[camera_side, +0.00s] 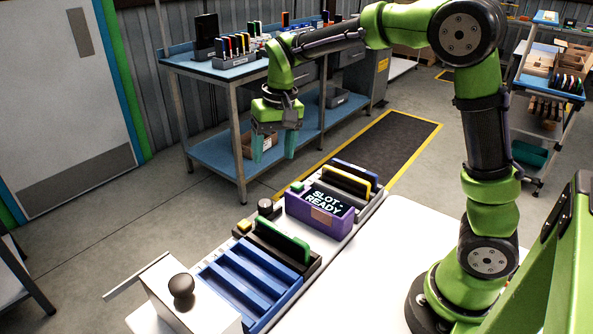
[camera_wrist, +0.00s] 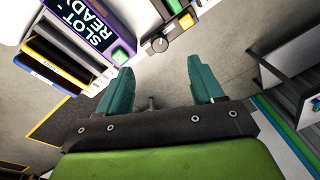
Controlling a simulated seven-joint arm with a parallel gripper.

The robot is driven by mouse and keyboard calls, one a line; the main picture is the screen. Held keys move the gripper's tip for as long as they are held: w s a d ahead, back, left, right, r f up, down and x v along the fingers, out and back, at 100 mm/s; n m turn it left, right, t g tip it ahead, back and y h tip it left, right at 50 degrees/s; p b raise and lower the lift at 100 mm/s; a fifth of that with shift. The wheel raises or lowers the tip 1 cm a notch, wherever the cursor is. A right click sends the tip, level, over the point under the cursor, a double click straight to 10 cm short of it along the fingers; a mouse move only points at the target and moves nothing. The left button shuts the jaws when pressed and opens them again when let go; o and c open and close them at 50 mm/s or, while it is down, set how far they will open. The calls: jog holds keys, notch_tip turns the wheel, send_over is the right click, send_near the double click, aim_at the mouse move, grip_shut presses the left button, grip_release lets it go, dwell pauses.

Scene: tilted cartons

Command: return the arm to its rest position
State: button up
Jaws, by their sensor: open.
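My gripper (camera_side: 273,147) hangs in the air beyond the far edge of the white worktable (camera_side: 385,240), with its teal fingers pointing down. The fingers are apart and nothing is between them. The wrist view also shows my gripper (camera_wrist: 163,85) with both teal fingers spread and bare floor between them. My green arm arches from its base at the right up and over to the gripper. No cartons can be made out for certain.
A purple box (camera_side: 318,215) with a "SLOT-READY" screen stands on the worktable, beside a blue slotted rack (camera_side: 250,280) and a rack with a yellow-edged plate (camera_side: 345,180). A white box with a black knob (camera_side: 181,285) stands in front. A blue-topped bench (camera_side: 225,75) is behind.

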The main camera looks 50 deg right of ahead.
jog(key=s+a+r+t, duration=0.1)
jog(key=s+r+t, duration=0.1)
jog(key=s, duration=0.7)
jog(key=s+a+r+n+t+y, duration=0.1)
jog(key=s+r+t, duration=0.2)
jog(key=s, duration=0.7)
jog(key=shift+s+a+t, duration=0.15)
jog(key=shift+a+t, duration=0.1)
jog(key=shift+t, duration=0.25)
jog(key=shift+c, duration=0.2)
